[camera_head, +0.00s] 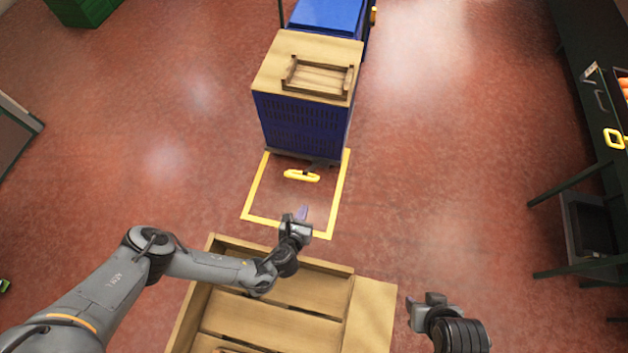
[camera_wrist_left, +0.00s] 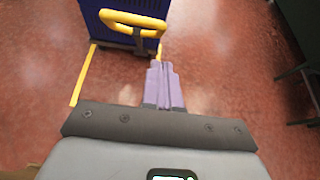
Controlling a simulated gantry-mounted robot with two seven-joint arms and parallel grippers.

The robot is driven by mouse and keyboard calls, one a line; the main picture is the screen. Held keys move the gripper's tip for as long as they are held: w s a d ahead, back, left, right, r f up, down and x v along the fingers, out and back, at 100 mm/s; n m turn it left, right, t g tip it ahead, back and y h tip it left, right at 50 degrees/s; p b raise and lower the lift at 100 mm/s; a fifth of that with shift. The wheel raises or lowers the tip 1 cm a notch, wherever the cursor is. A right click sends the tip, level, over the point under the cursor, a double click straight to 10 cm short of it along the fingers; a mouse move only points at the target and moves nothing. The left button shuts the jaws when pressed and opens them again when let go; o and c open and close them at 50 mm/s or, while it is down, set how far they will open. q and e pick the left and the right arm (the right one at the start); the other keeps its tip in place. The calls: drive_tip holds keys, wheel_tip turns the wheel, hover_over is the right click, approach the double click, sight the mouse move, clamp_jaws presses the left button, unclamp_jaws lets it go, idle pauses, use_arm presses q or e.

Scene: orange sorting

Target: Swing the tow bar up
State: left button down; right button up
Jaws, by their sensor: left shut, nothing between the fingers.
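The tow bar ends in a yellow loop handle (camera_head: 301,176), low in front of the blue crate stack. In the left wrist view the yellow loop (camera_wrist_left: 118,17) shows at the top, with a dark bar below it. My left gripper (camera_head: 302,213) is shut and empty, apart from the handle and on the near side of it. In the left wrist view its purple fingers (camera_wrist_left: 161,70) are together, pointing just right of the loop. My right gripper (camera_head: 424,302) is at the lower right, far from the tow bar; its finger gap is unclear.
A wooden crate (camera_head: 365,315) is below my left arm. A dark bench (camera_head: 590,170) stands right. Red floor is open on both sides.

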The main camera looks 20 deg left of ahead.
use_arm(q)
drive_tip(key=shift+w+a+f+m, duration=0.15)
drive_tip(key=shift+w+a+m, duration=0.25)
drive_tip(key=shift+w, duration=0.1)
drive_tip(key=shift+s, duration=0.1)
drive_tip(key=b+x, duration=0.4)
drive_tip(key=x, duration=0.6)
